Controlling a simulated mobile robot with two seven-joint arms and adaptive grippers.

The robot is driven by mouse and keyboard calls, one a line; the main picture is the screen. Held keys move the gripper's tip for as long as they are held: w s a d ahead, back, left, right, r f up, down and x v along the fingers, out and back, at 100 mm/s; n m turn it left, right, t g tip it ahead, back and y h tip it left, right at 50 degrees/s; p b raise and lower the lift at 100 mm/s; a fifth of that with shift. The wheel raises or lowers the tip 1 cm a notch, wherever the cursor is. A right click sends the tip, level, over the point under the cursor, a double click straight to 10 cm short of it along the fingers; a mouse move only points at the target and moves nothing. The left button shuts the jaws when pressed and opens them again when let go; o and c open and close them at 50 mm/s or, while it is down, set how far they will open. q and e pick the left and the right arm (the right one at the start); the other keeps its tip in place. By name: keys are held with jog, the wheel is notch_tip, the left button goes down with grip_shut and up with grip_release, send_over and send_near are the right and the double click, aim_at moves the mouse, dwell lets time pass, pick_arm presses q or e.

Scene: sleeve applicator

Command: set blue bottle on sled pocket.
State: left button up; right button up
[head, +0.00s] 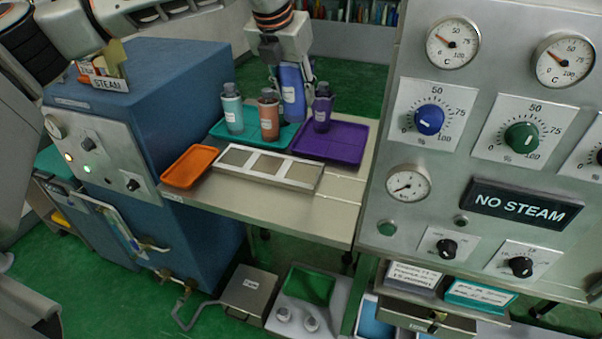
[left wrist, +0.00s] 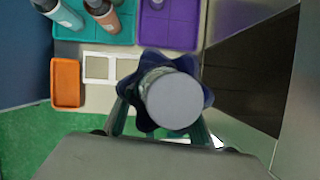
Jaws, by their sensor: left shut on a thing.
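The blue bottle (head: 292,95) is upright in my left gripper (head: 291,72), which is shut on it. In the head view it appears behind the orange-brown bottle; whether its base touches the tray is hidden. In the left wrist view the bottle's grey cap (left wrist: 174,100) fills the middle, between the fingers, and covers part of the sled. The sled (head: 268,182) is a pale metal frame with three grey pockets, lying along the table's front. Its pockets look empty in the head view. My right gripper is not in view.
A teal bottle (head: 232,110) and an orange-brown bottle (head: 269,117) stand on the teal tray (head: 219,131). A purple bottle (head: 322,109) stands on the purple tray (head: 340,143). An orange tray (head: 189,167) lies left of the sled. A gauge panel (head: 455,180) rises at right.

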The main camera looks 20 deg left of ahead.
pick_arm(q)
jog(key=w+f+m, duration=0.1)
jog(key=f+m, duration=0.1)
jog(key=f, duration=0.4)
jog(key=w+f+m+h, duration=0.1)
jog(key=f, duration=0.5)
jog(key=w+f+m+g+h, duration=0.1)
jog(key=f+m, duration=0.1)
jog(key=f, duration=0.4)
jog(key=shift+d+f+m, duration=0.15)
jog(key=shift+d+m, duration=0.05)
jog(key=shift+m, duration=0.1)
jog(key=o, duration=1.3)
jog(key=shift+s+f, duration=0.1)
jog(key=shift+a+r, duration=0.1)
jog(key=shift+r, duration=0.35)
jog(key=v, duration=1.1)
jog(key=shift+s+r, duration=0.1)
jog(key=shift+s, duration=0.15)
